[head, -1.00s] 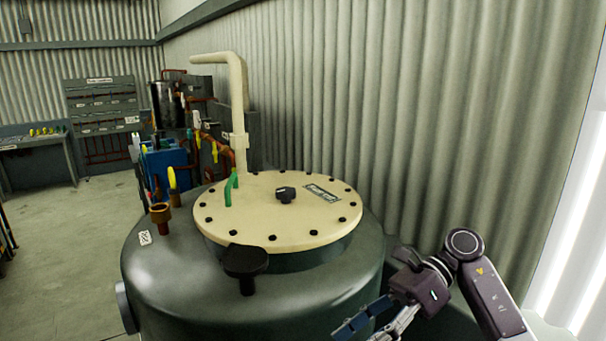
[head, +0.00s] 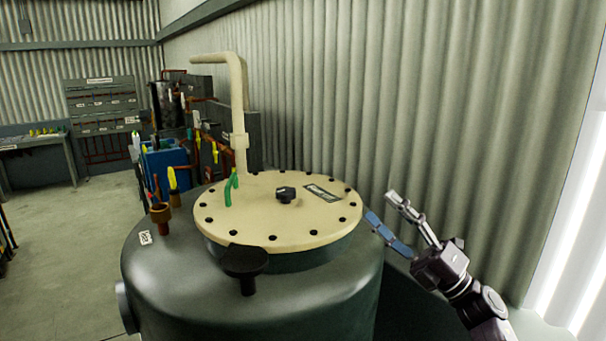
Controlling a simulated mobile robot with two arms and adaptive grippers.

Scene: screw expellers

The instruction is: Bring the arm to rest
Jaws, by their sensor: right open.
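My right gripper (head: 380,206) is in the head view, to the right of the tank's lid, in front of the corrugated wall. Its two fingers, one blue and one pale grey, point up and to the left. They are apart with nothing between them. The blue fingertip appears close to the lid's right edge in the picture; I cannot tell whether it touches. My right arm comes in from the bottom right. My left gripper is not in view.
A dark green tank (head: 190,280) with a cream bolted lid (head: 260,212) fills the middle. A black funnel-like fitting (head: 245,262), a brown cup-like fitting (head: 160,213) and a cream pipe (head: 238,105) rise near it. A corrugated wall (head: 450,110) stands behind. Floor (head: 50,230) is clear at left.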

